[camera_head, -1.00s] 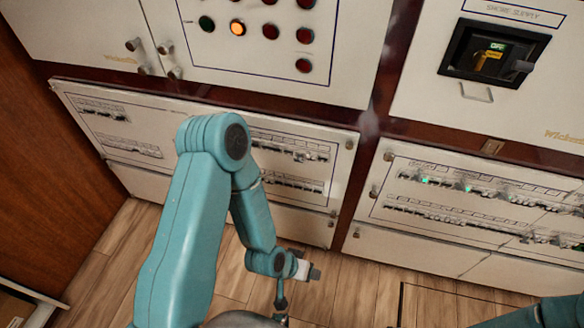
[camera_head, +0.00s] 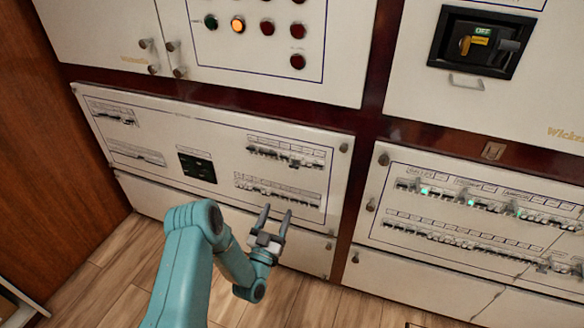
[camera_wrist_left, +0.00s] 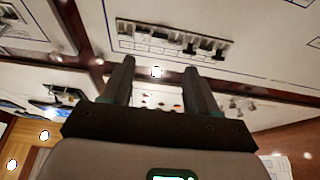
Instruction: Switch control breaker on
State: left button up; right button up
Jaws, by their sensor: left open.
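Rows of small breakers sit on the lower white panels. On the left panel, an upper right row (camera_head: 285,152) and a lower right row (camera_head: 277,190) are nearest my left gripper (camera_head: 273,212). The gripper is open and empty, its two fingers pointing up at the panel just below the lower row, apart from it as far as I can tell. In the left wrist view, the open fingers (camera_wrist_left: 157,83) show with a breaker row (camera_wrist_left: 172,39) beyond them. Which breaker is the control one cannot be read. My right gripper is not in view.
The right panel has a breaker row with green lights (camera_head: 470,200) and a lower row (camera_head: 465,237). Above are a rotary switch marked OFF (camera_head: 480,41) and indicator lamps (camera_head: 238,25). Knobs (camera_head: 356,257) stick out from the panels. Wooden floor (camera_head: 110,285) lies in front.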

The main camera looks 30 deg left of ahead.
aim_at(294, 167)
pick_arm(q)
jog(key=b+x, duration=0.2)
jog(key=x, duration=1.1)
jog(key=shift+w+a+r, duration=0.1)
jog(key=shift+w, duration=0.25)
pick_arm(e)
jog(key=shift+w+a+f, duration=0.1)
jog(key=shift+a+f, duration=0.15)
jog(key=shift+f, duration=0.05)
